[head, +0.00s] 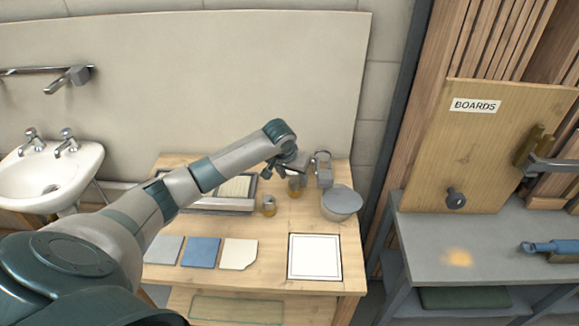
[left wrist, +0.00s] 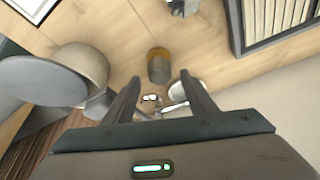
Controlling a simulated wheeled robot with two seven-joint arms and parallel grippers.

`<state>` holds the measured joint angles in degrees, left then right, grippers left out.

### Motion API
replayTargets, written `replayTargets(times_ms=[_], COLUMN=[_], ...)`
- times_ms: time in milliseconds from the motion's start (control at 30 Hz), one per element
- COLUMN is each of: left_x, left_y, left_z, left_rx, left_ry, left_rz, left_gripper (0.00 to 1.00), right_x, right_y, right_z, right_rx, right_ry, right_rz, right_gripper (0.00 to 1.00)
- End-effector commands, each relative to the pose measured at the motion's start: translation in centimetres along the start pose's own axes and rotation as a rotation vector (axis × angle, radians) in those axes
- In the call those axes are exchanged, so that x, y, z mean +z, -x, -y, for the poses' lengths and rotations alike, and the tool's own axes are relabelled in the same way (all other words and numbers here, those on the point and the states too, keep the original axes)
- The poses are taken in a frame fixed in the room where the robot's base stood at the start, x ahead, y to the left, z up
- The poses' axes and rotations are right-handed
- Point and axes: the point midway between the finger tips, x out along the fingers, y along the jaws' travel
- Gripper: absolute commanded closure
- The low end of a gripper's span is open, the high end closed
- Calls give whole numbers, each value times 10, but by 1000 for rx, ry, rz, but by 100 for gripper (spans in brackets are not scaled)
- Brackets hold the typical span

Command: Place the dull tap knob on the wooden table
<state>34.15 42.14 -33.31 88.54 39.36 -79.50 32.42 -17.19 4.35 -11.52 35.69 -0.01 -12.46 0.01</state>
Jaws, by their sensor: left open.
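My left gripper (head: 284,163) is over the back of the wooden table (head: 265,262), between the tray and the lidded pot. In the left wrist view its fingers (left wrist: 160,78) are open, with shiny metal parts visible between them. A dull grey and amber-brown cylindrical piece (left wrist: 160,65) stands just beyond the fingertips, apparently the small piece (head: 294,186) in the head view. A second small piece (head: 268,206) stands nearer the front, and shows at the wrist view's top edge (left wrist: 184,6). I cannot tell surely which one is the dull tap knob. My right gripper is out of view.
The grey-lidded pot (head: 341,204) stands right of the gripper, a grey metal fitting (head: 323,172) behind it. A framed tray (head: 218,205) is at left. Flat tiles and a white framed square (head: 315,257) lie in front. A grey bench (head: 490,235) stands at right.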

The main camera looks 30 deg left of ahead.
Motion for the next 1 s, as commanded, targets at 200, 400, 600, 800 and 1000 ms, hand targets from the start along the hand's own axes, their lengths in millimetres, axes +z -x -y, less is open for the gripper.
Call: replayTargets(times_ms=[200, 400, 600, 800, 1000], left_x=[-1, -1, 0, 0, 0], left_y=[40, 68, 79, 80, 79], left_z=[0, 0, 0, 0, 0], left_rx=[1, 1, 0, 0, 0], left_ry=[-1, -1, 1, 1, 1], left_rz=[-4, -2, -1, -1, -1], left_gripper=[49, 49, 49, 49, 49], right_x=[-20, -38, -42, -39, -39], right_y=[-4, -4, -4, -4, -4], right_z=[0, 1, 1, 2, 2], right_rx=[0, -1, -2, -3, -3], right_ry=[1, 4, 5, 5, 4], right_rz=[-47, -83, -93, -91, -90], right_gripper=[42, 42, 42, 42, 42])
